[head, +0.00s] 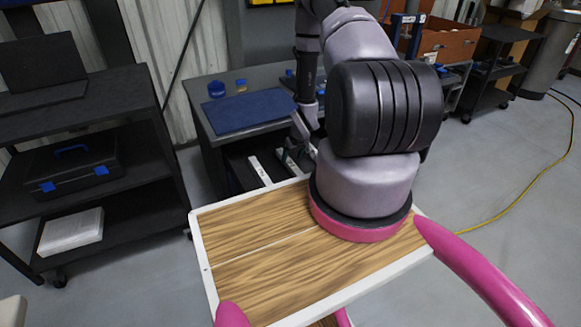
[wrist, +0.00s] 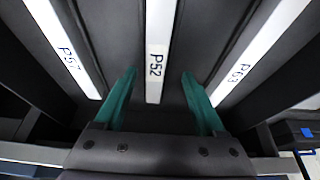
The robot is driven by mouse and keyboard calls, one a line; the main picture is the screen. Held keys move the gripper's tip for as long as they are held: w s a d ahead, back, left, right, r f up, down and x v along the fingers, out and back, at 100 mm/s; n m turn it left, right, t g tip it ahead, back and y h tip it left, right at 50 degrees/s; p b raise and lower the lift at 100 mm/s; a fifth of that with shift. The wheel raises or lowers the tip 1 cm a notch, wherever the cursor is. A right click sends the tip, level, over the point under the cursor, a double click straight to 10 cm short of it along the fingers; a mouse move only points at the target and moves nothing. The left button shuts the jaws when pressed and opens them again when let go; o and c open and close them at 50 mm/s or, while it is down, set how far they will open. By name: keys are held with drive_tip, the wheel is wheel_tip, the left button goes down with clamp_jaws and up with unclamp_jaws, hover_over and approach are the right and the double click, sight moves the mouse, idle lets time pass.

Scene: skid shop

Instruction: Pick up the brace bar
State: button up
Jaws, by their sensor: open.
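No label says which is the brace bar. My gripper (wrist: 160,88) is open, its teal fingers either side of the line of the P52 bar, whose near end shows between them; no contact is visible. In the head view white bars (head: 261,171) show low by the bench, and my arm partly hides my gripper (head: 290,154).
A grey bench (head: 262,77) carries a blue mat (head: 247,111) and small blue items. A black shelf cart (head: 85,120) with a toolbox (head: 75,165) stands left. My wooden-topped tray is in front. A yellow cable (head: 515,190) crosses the floor at right.

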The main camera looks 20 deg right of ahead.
sight(291, 163)
drive_tip(key=x, duration=0.4)
drive_tip(key=shift+d+f, duration=0.15)
drive_tip(key=shift+d, duration=0.15)
clamp_jaws()
